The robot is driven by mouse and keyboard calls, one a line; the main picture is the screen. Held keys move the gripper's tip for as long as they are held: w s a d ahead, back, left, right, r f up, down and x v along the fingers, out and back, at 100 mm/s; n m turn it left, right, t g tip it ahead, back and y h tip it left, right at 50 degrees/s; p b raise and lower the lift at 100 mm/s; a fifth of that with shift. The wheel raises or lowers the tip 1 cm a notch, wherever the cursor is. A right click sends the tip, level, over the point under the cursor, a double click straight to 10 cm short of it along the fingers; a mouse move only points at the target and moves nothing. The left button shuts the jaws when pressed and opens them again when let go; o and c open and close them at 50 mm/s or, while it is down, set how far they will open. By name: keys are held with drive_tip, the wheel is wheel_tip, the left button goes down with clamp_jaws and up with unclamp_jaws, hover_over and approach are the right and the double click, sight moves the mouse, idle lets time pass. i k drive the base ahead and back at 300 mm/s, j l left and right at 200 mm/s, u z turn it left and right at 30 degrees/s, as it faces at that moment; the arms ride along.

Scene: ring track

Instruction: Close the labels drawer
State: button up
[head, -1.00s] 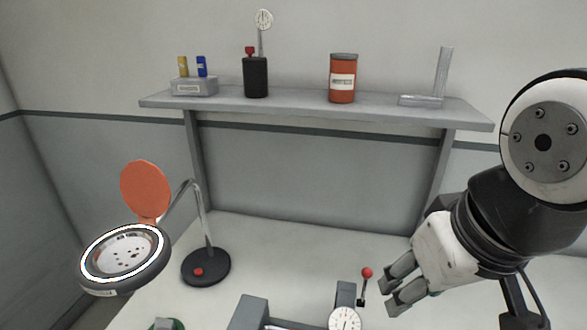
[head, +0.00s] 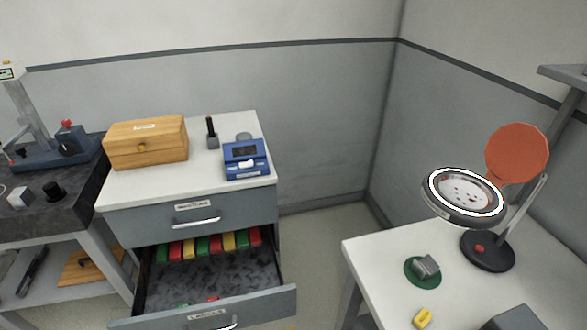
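The labels drawer (head: 262,309) is the lower drawer of a grey cabinet with a white top. It is pulled well out, and its front carries a label and a metal handle (head: 222,325) at the picture's bottom edge. Inside, a row of red, green and yellow blocks (head: 208,246) stands at the back on a dark speckled floor. A few more coloured pieces show near the drawer front. The drawer above (head: 240,212) is shut. My gripper is not in view now.
A wooden box (head: 146,143) and a blue device (head: 246,160) sit on the cabinet top (head: 200,184). A dark-topped table (head: 70,210) stands at left. At right, a white table (head: 380,262) holds a magnifier lamp (head: 463,196). Open floor lies between cabinet and white table.

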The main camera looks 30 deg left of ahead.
sight(241, 267)
drive_tip(key=u, duration=1.8)
drive_tip(key=k+j+u, duration=0.15)
drive_tip(key=j+u, duration=0.2)
